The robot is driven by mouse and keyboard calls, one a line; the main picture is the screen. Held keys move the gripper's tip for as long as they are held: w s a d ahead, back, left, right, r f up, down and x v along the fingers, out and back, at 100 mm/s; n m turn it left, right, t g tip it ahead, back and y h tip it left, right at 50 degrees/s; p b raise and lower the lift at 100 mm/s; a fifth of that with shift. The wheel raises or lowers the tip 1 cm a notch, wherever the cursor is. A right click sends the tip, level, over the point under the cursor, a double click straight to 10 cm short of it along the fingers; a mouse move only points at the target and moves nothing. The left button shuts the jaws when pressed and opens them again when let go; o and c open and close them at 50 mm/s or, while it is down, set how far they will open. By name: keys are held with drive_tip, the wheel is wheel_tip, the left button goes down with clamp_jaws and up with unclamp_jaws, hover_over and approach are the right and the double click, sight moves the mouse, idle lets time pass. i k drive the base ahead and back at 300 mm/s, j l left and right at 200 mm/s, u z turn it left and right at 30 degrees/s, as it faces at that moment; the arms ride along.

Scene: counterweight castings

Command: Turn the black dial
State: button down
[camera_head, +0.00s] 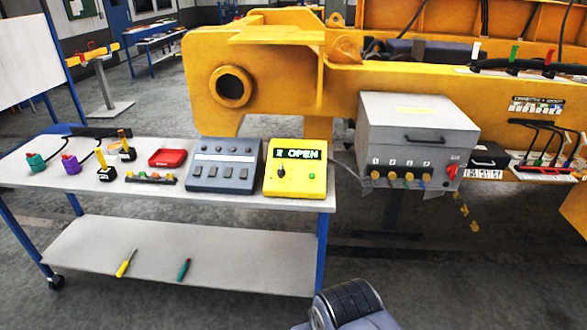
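A black dial (282,171) sits on the front face of a yellow box (298,188), left of the middle. A display (297,153) above the dial reads "2 OPEN" in green. The yellow box rests on the right end of a grey cart top. Nothing touches the dial. A rounded grey and black part of my own arm shows at the bottom edge, well below and right of the box. My gripper is not in view.
The cart (178,204) also carries a grey button panel (222,170), a red tray (167,157) and joysticks. A grey cabinet (418,123) with a red switch stands right of the box, before large yellow castings (270,60). Floor before the cart is clear.

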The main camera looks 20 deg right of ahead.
sight(281, 171)
drive_tip(key=i+j+z, duration=0.1)
drive_tip(key=i, duration=0.5)
drive_tip(key=i+j+z, duration=0.15)
drive_tip(key=i, duration=0.4)
drive_tip(key=i+j+z, duration=0.1)
drive_tip(key=i, duration=0.5)
